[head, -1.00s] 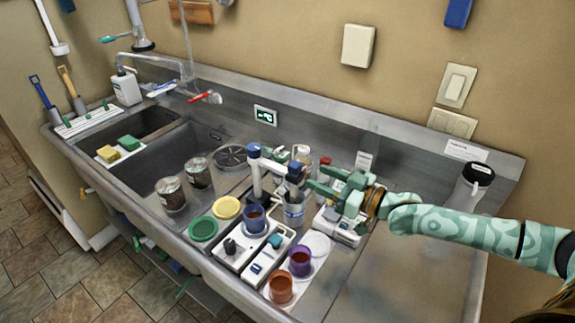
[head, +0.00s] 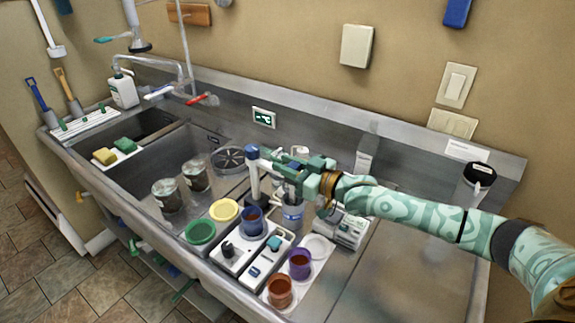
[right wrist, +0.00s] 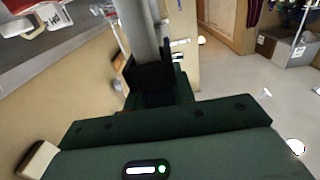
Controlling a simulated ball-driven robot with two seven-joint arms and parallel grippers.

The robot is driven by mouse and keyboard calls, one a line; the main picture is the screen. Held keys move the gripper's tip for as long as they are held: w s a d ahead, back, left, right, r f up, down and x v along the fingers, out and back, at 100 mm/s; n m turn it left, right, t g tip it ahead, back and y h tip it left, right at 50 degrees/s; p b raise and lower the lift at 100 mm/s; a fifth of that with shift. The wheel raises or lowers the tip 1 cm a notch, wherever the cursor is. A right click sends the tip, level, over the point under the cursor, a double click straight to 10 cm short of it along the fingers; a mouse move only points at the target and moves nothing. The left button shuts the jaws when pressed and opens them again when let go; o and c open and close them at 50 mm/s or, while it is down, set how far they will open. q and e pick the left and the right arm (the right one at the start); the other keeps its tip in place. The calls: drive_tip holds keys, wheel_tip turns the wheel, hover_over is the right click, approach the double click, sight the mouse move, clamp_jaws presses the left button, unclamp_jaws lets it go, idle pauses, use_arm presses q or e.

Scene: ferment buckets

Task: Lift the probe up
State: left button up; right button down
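A white post with a blue cap (head: 252,155) stands upright behind the cups on the sink's drainboard. A dark probe part (head: 292,190) stands just right of it, above a grey jar (head: 292,217). My right gripper (head: 283,163) reaches in from the right at the height of the post's top, just above the jar, and covers much of the post's arm and the probe. In the right wrist view a grey bar (right wrist: 142,28) runs up beyond my dark fingers (right wrist: 152,80). Whether they are closed on it cannot be told. My left gripper is not in view.
A blue cup (head: 252,222), a purple cup (head: 299,264), an orange cup (head: 280,291) and green and yellow lids crowd the front. A white device (head: 342,228) stands right of the jar. Two glass jars stand at left. The right drainboard is mostly clear.

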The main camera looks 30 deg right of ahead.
wheel_tip(320, 180, up, 6)
drive_tip(key=p, duration=0.6)
drive_tip(key=shift+r, duration=0.2)
drive_tip(key=shift+w+f, duration=0.1)
drive_tip(key=shift+f, duration=0.05)
drive_tip(key=c, duration=1.2)
unclamp_jaws()
drive_tip(key=shift+o, duration=0.2)
drive_tip(key=p+v, duration=0.1)
drive_tip(key=v, duration=1.5)
drive_tip(key=shift+s+d+p, duration=0.2)
drive_tip(key=shift+p, duration=0.1)
